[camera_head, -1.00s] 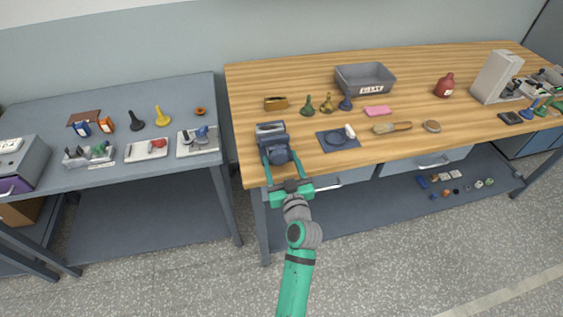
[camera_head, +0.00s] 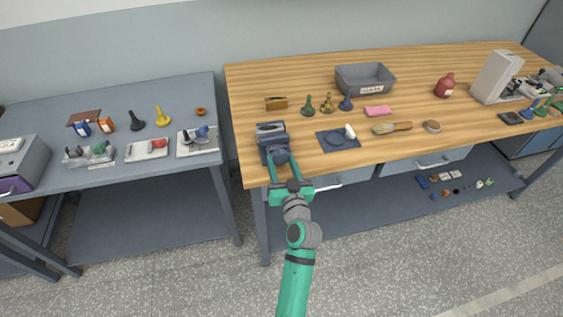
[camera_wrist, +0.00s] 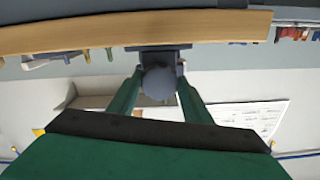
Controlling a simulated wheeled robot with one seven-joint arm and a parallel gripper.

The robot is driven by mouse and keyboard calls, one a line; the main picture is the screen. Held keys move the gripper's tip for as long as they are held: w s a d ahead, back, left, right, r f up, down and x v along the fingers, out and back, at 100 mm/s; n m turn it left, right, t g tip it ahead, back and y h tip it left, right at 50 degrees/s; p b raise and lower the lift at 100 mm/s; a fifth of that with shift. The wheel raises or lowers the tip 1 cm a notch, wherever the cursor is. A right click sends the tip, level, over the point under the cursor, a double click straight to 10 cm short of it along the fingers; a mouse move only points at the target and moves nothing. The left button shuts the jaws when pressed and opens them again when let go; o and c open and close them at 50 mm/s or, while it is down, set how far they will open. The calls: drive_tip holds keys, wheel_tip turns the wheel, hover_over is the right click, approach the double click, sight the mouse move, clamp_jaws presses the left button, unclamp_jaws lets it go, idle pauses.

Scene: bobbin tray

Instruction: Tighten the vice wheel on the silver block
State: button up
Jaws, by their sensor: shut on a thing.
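The grey-blue vice (camera_head: 265,149) stands at the front left corner of the wooden bench, with a pale strip (camera_head: 270,128) at its top that may be the silver block; I cannot tell for sure. Its round wheel (camera_head: 281,157) faces the front edge. My gripper (camera_head: 283,160) reaches in from the front and is shut on the wheel, one green finger on each side. In the wrist view the wheel (camera_wrist: 160,82) sits between the fingertips of my gripper (camera_wrist: 160,75), hiding much of the vice behind it.
A dark blue pad (camera_head: 338,141) lies to the right of the vice. A grey bin (camera_head: 365,68), several small pieces and a brush (camera_head: 392,128) are farther off. The bench's front edge (camera_head: 330,167) runs close by my gripper. A grey table (camera_head: 60,120) stands to the left.

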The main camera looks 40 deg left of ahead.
drive_tip(key=shift+m, duration=2.2)
drive_tip(key=o, duration=1.1)
drive_tip(key=shift+c, duration=0.2)
drive_tip(key=shift+s+d, duration=0.1)
drive_tip(key=v, duration=1)
drive_tip(key=shift+s+d, duration=0.2)
drive_tip(key=shift+s, duration=0.05)
